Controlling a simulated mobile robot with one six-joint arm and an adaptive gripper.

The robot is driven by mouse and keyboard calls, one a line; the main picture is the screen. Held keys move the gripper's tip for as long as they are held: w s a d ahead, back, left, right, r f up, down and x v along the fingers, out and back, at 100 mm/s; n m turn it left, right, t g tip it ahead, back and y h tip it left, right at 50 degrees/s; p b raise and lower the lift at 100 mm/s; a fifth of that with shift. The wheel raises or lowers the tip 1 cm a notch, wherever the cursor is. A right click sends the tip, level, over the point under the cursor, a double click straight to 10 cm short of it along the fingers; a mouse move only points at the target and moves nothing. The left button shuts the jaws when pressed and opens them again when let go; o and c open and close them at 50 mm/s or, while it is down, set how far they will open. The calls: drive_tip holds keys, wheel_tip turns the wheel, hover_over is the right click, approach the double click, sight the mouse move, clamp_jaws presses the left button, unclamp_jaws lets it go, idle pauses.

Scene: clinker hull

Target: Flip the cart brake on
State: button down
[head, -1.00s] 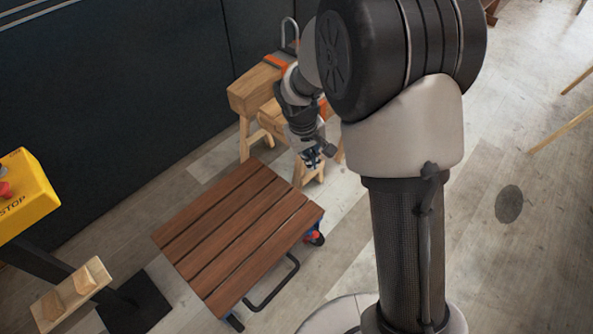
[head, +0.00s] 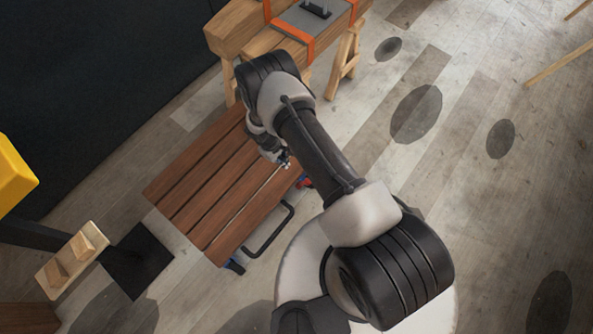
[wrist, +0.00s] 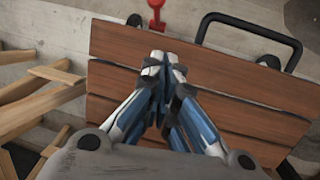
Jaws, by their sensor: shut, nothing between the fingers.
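The cart is a low platform with brown wooden slats (head: 213,203) and a black bar handle (head: 273,232) at its near right edge. In the wrist view the slats (wrist: 245,100) fill the middle, with the handle (wrist: 250,30) at the top. A small red lever (wrist: 156,15) sticks out past the cart's edge at the top of the wrist view. In the head view a small red part (head: 305,182) shows at the cart's right corner, partly hidden by my arm. My gripper (wrist: 164,65) is shut and empty above the slats, apart from the lever; it also shows in the head view (head: 286,162).
A wooden sawhorse bench with an orange-strapped grey plate (head: 310,18) stands behind the cart. A yellow box (head: 14,176) on a dark post and a wooden step piece (head: 72,262) are at the left. Open floor (head: 440,150) lies to the right.

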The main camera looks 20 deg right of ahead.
drive_tip(key=shift+s+f, duration=0.15)
drive_tip(key=shift+f, duration=0.1)
drive_tip(key=s+d+f+b, duration=0.2)
drive_tip(key=d+f+b, duration=0.2)
drive_tip(key=f, duration=0.7)
drive_tip(key=shift+d, duration=0.7)
drive_tip(key=shift+s+d, duration=0.1)
drive_tip(key=shift+s, duration=0.05)
